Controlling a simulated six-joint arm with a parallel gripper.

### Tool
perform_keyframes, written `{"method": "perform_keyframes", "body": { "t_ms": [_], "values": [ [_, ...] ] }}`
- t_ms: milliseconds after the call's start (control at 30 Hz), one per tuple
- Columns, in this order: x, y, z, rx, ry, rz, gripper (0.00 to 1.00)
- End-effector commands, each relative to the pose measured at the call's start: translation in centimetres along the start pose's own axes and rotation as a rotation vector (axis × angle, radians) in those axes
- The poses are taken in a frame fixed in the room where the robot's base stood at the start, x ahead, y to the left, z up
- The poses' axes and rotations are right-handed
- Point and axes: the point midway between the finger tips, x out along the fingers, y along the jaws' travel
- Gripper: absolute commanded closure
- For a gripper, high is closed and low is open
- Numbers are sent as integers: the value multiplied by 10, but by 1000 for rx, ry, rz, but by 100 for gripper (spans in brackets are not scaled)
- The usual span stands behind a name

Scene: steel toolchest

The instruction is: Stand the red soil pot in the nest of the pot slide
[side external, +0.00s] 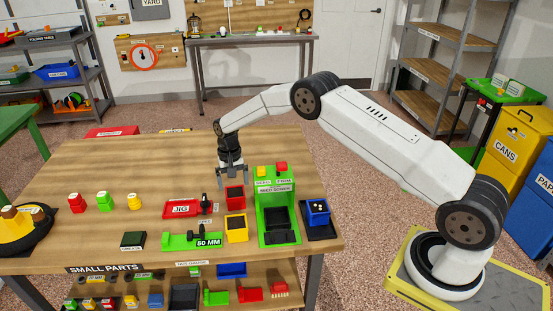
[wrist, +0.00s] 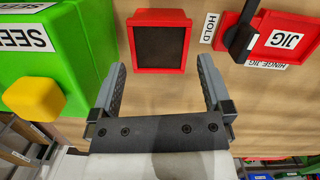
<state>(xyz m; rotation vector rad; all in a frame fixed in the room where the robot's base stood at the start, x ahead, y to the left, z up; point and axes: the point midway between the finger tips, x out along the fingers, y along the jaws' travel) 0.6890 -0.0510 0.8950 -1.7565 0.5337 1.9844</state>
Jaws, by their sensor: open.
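The red soil pot (side external: 235,197), square and filled with dark soil, stands upright on the wooden bench. It shows in the wrist view (wrist: 160,14) just beyond my fingertips. My gripper (side external: 232,180) points down above the pot; its two fingers (wrist: 162,65) are apart with nothing between them. The green seed sower (side external: 262,215) stands right of the pot, with yellow and red buttons on top. A dark slide-like part (side external: 280,222) lies in its lower front, apparently empty. I cannot tell its nest clearly.
A yellow soil pot (side external: 237,235) stands just in front of the red pot. A red hinge jig (side external: 181,208) with a black clamp lies to the left. A blue pot (side external: 317,218) sits right of the sower.

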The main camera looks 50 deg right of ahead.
Motion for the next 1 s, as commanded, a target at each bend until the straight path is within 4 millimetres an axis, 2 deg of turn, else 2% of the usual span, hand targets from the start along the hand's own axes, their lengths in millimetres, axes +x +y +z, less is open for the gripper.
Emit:
{"method": "perform_keyframes", "body": {
  "t_ms": [167,600,1000],
  "values": [
    [6,0,0,0,0,0,0],
    [49,1,-1,0,0,0,0],
    [52,1,-2,0,1,0,0]
  ]
}}
